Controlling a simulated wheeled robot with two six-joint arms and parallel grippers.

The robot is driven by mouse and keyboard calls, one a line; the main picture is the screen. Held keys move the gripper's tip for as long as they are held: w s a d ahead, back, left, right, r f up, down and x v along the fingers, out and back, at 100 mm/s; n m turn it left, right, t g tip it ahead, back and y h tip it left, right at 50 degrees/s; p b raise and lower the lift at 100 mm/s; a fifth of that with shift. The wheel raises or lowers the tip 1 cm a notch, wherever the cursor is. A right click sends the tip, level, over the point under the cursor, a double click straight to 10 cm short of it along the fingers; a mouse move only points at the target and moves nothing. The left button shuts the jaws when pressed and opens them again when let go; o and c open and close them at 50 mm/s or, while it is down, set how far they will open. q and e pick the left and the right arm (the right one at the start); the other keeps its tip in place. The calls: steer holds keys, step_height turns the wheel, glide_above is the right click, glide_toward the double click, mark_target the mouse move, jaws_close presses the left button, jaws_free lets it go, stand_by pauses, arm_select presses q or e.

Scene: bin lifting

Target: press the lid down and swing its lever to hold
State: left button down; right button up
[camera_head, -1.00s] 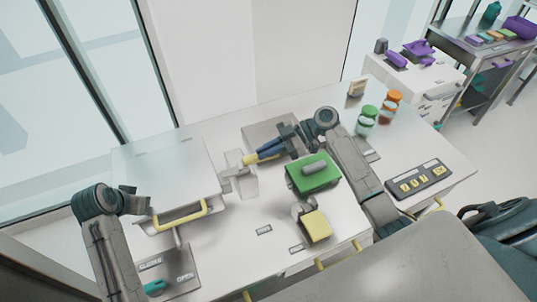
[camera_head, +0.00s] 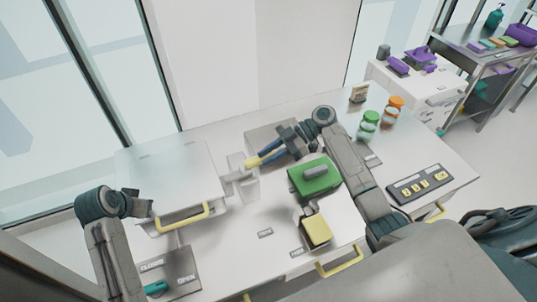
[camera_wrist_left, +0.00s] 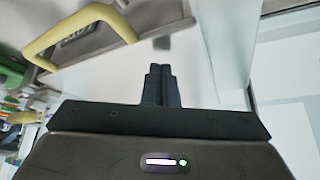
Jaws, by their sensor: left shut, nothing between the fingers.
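The bin's flat white lid (camera_head: 170,172) is at the left of the bench, with a yellow bar handle (camera_head: 182,220) at its front edge. My left gripper (camera_head: 146,207) is at the lid's left front corner. In the left wrist view its dark fingers (camera_wrist_left: 162,84) are shut and empty over a pale surface; contact cannot be judged. The yellow handle (camera_wrist_left: 85,30) shows at upper left there. Right of the lid, a lever with a yellow grip (camera_head: 253,162) sits on a grey mount. My right gripper (camera_head: 262,157) has its blue fingers closed around that grip.
A green block with a grey handle (camera_head: 316,178) and a yellow block (camera_head: 316,231) stand right of the lever. A plate with a teal knob (camera_head: 155,288) lies in front of the lid. Jars (camera_head: 369,122) and a button panel (camera_head: 420,183) are farther right.

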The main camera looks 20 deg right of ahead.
arm_select(q)
steer(key=shift+f, duration=0.2)
arm_select(e)
steer(key=shift+o, duration=0.7)
steer(key=shift+s+d+f, duration=0.1)
steer(key=shift+s+f, duration=0.1)
steer(key=shift+f, duration=0.75)
steer(key=shift+w, duration=0.1)
arm_select(q)
steer(key=shift+a, duration=0.1)
arm_select(e)
steer(key=shift+c, duration=0.2)
steer(key=shift+o, duration=0.2)
steer(key=shift+d, duration=0.1)
arm_select(q)
steer(key=shift+w+a+f, duration=0.1)
steer(key=shift+a, duration=0.05)
steer(key=shift+w+a+f, duration=0.1)
steer(key=shift+w+f, duration=0.35)
steer(key=shift+w, duration=0.3)
steer(key=shift+d, duration=0.45)
arm_select(e)
steer(key=r+v, duration=0.1)
steer(key=v, duration=1.1)
steer(key=shift+r, duration=0.5)
arm_select(q)
steer(key=shift+r, duration=0.1)
arm_select(e)
steer(key=shift+a+r, duration=0.1)
steer(key=shift+a, duration=0.1)
